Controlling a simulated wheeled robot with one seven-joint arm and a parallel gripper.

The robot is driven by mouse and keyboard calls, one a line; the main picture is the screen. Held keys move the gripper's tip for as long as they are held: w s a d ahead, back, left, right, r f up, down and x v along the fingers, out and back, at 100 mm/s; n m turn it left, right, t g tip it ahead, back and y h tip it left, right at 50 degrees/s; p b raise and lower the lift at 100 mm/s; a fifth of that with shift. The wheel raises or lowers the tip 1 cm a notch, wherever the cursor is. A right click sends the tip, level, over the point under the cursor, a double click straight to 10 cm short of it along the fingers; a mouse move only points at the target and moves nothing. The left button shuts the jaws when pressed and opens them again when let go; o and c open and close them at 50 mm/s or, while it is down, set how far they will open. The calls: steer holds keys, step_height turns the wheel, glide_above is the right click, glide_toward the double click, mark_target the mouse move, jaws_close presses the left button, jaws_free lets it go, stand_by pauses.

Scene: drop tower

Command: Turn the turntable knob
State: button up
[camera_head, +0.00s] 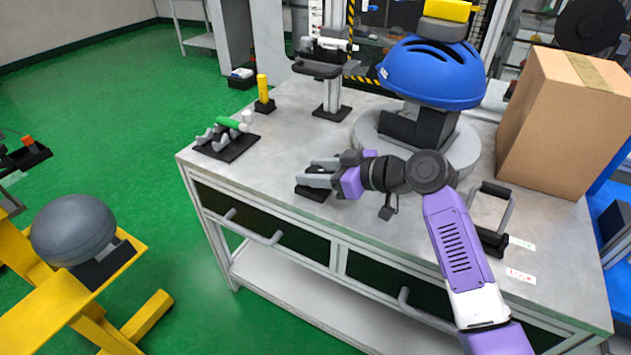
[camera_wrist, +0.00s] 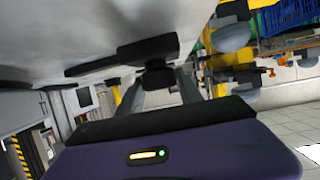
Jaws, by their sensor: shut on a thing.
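The black knob (camera_head: 313,194) is low on the table's front left part, at my fingertips. In the wrist view the dark knob (camera_wrist: 158,78) sits between my two grey fingers, with a black bar-like part beyond it. My gripper (camera_head: 320,177) is shut on the knob, and the fingers hide part of it. The round grey turntable (camera_head: 368,134) stands behind my wrist, with a black mount (camera_head: 418,127) and a blue helmet (camera_head: 432,72) on it. My arm covers the turntable's front edge.
A large cardboard box (camera_head: 560,125) stands at the right. A black stand with a green cylinder (camera_head: 233,124) and a yellow post (camera_head: 263,90) are at the left. A black-and-grey handle (camera_head: 492,215) lies right of my arm. The table's front left surface is mostly clear.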

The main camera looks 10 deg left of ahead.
steer(key=shift+a+n+g+b, duration=0.1)
steer(key=shift+n+g+b, duration=0.25)
steer(key=shift+b, duration=0.2)
steer(key=o, duration=1.4)
steer(key=shift+c, duration=0.2)
steer(key=shift+p+v, duration=0.6)
steer(key=shift+v, duration=3.3)
